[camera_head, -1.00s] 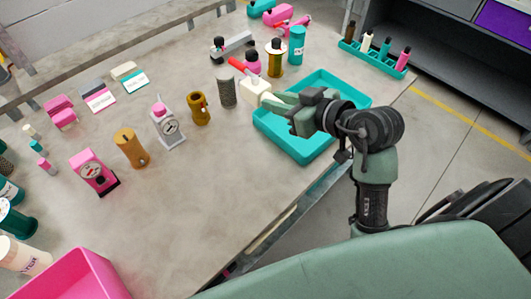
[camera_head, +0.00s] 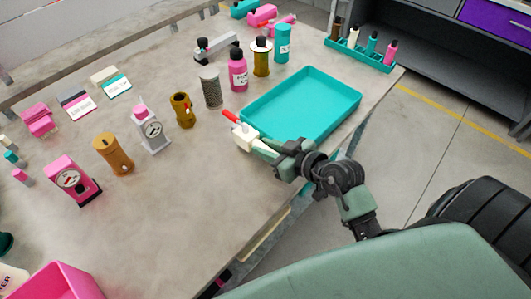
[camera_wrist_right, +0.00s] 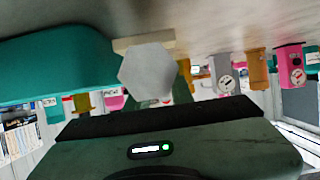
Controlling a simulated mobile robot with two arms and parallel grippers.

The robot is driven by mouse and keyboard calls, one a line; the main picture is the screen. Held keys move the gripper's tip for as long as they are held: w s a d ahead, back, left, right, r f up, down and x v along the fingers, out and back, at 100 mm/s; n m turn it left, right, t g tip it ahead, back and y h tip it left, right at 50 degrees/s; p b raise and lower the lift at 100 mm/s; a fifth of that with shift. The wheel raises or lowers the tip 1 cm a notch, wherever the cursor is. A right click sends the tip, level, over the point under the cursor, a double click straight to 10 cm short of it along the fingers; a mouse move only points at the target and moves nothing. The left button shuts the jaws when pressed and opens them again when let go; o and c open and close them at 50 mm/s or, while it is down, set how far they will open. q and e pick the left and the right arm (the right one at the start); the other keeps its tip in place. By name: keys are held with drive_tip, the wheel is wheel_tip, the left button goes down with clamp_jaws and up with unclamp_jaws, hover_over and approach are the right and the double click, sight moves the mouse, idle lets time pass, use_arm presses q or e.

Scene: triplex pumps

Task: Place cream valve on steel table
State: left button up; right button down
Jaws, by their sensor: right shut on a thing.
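The cream valve (camera_head: 245,138) has a red handle and is in the jaws of my right gripper (camera_head: 262,147). It is over the steel table (camera_head: 190,205), just left of the teal tray's near-left corner, outside the tray. In the right wrist view the valve (camera_wrist_right: 147,72) shows a pale hexagonal end in front of the gripper, close to the table surface. I cannot tell whether it touches the table. The fingers are partly hidden behind the valve. My left gripper is not in view.
The teal tray (camera_head: 259,103) is empty. A brown-gold fitting (camera_head: 183,110), a grey mesh cylinder (camera_head: 211,90), a pink bottle (camera_head: 238,72) and a grey gauge (camera_head: 150,129) stand behind and left of the valve. The table's front middle is clear.

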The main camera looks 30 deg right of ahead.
drive_tip(key=shift+f, duration=0.9)
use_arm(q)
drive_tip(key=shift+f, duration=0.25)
use_arm(e)
drive_tip(key=c, duration=1.5)
unclamp_jaws()
drive_tip(key=shift+f, duration=0.2)
